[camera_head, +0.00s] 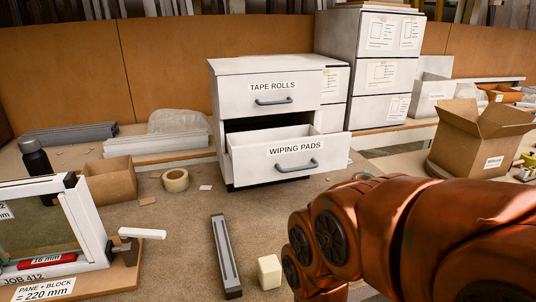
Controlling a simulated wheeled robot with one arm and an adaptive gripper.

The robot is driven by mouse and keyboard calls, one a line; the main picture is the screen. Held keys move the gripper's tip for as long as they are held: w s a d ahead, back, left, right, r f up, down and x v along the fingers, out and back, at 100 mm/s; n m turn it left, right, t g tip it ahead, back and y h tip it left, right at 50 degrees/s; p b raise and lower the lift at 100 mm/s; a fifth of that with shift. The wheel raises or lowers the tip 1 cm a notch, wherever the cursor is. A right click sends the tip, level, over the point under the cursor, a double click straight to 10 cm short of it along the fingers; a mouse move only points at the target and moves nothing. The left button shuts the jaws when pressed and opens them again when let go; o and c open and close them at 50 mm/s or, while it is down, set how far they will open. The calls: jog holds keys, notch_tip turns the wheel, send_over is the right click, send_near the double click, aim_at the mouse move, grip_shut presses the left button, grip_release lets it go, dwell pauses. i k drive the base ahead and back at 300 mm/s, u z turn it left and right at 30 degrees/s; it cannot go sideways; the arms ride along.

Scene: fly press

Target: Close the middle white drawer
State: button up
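A white drawer cabinet (222,98) stands on the bench at the centre. Its upper drawer, labelled TAPE ROLLS (290,91), is shut. The drawer below it, labelled WIPING PADS (318,156), is pulled well out toward me, with a dark gap above its open top. It has a grey bar handle (298,166) on its front. I see no contents inside it. My copper-coloured arm fills the lower right, in front of and to the right of the cabinet, apart from the drawer in the picture. My gripper is not visible.
A grey metal bar (226,256) and a cream block (269,271) lie in front. A tape roll (176,180) and an open cardboard box (109,181) are left of the cabinet. A framed pane fixture (90,222) stands far left. A larger carton (467,140) stands right.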

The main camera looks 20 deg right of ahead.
aim_at(257, 156)
jog(key=z, duration=1.3)
jog(key=k, duration=0.95)
jog(key=u, duration=1.35)
jog(key=i, duration=0.5)
jog(key=z, duration=0.05)
